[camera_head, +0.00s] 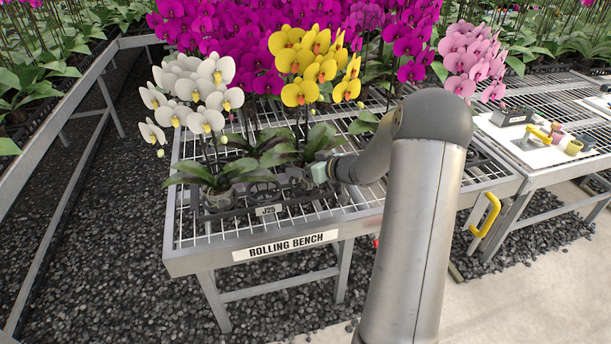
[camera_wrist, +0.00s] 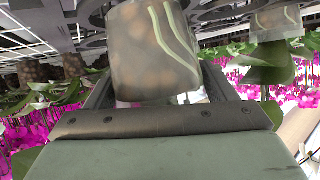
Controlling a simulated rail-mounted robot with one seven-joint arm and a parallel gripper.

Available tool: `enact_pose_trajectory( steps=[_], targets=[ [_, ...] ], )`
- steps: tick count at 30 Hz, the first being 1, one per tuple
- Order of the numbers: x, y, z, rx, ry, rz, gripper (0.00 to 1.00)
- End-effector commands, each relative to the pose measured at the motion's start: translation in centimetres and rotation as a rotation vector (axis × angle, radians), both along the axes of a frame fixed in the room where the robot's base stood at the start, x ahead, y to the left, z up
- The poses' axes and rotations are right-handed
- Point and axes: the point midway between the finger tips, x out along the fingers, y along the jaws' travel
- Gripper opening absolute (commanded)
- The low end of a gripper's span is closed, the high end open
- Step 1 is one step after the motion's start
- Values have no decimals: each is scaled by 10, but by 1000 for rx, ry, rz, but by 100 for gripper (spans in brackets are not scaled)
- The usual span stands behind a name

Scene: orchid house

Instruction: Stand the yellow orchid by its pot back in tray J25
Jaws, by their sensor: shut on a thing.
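The yellow orchid (camera_head: 318,68) stands upright at the bench's front, its leaves spread low over a small clear pot (camera_head: 299,180). My gripper (camera_head: 320,172) is shut on this pot from the right. In the wrist view the clear pot (camera_wrist: 155,55), with pale green roots and brown bark inside, sits between my fingers. Tray J25 (camera_head: 269,210) is a black carrier with round openings and a label on its front. The pot is at the right part of this tray; whether its base rests in an opening or hangs above it, I cannot tell.
A white orchid (camera_head: 195,95) stands in its clear pot (camera_head: 217,200) at the tray's left. Magenta orchids (camera_head: 235,40) crowd behind, and pink orchids (camera_head: 470,55) stand at the right. The bench's front rail (camera_head: 205,260) is close. A side bench holds a white board (camera_head: 535,150) with small items.

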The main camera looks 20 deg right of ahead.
Motion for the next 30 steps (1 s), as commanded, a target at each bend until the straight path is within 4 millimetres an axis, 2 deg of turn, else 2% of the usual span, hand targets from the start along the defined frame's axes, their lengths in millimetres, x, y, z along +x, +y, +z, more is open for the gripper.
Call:
enact_pose_trajectory(
  steps=[3, 9, 23, 24, 26, 30],
  targets=[
    [6, -1, -9, 2, 0, 0, 41],
    [5, -1, -35, 2, 0, 0, 41],
    [5, -1, -42, 1, -1, 0, 41],
    [4, -1, -42, 1, 2, -2, 86],
    [4, -2, -43, 1, 3, -1, 100],
    [4, -2, -44, 1, 5, -4, 100]
  ],
)
